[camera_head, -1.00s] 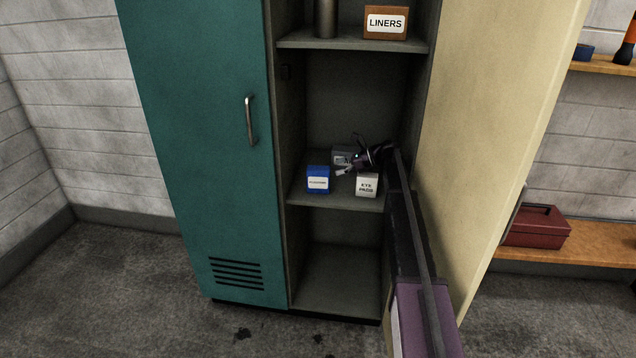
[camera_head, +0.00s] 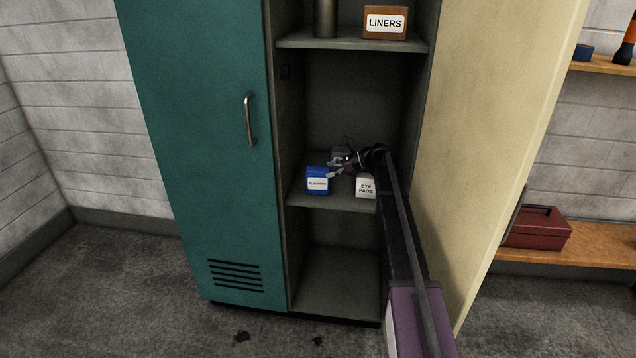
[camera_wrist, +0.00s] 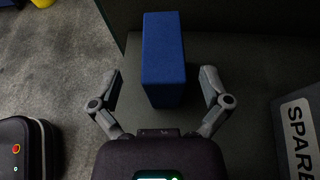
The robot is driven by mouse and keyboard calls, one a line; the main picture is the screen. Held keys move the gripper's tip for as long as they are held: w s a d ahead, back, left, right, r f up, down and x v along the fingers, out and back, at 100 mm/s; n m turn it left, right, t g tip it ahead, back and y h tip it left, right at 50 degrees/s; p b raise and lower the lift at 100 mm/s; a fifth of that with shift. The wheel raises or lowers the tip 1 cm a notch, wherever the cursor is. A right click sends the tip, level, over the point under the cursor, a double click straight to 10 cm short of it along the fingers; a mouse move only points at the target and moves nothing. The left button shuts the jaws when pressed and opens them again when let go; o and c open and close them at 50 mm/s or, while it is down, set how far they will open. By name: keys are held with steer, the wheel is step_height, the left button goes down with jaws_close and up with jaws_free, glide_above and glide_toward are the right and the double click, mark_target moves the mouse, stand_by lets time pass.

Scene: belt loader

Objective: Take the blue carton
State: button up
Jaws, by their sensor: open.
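The blue carton (camera_head: 317,181) with a white label stands upright on the middle shelf of the open locker, near its left side. My gripper (camera_head: 333,168) is at the carton's right side, above the shelf, in the head view. In the wrist view the blue carton (camera_wrist: 164,60) lies ahead of and partly between the two spread fingers of my gripper (camera_wrist: 162,82). The fingers are open, one on each side, with a visible gap to the carton on both sides.
A white EYE PADS carton (camera_head: 365,186) stands close to the right on the same shelf. A grey box (camera_head: 341,153) stands behind; the wrist view shows a grey SPARE box (camera_wrist: 299,135). The teal door (camera_head: 200,150) is shut; the cream door (camera_head: 490,150) stands open at right.

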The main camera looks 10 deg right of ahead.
mark_target(318, 172)
steer(key=shift+b+x, duration=0.6)
steer(key=shift+x, duration=1.55)
steer(key=shift+w+r, duration=0.2)
steer(key=c, duration=1.2)
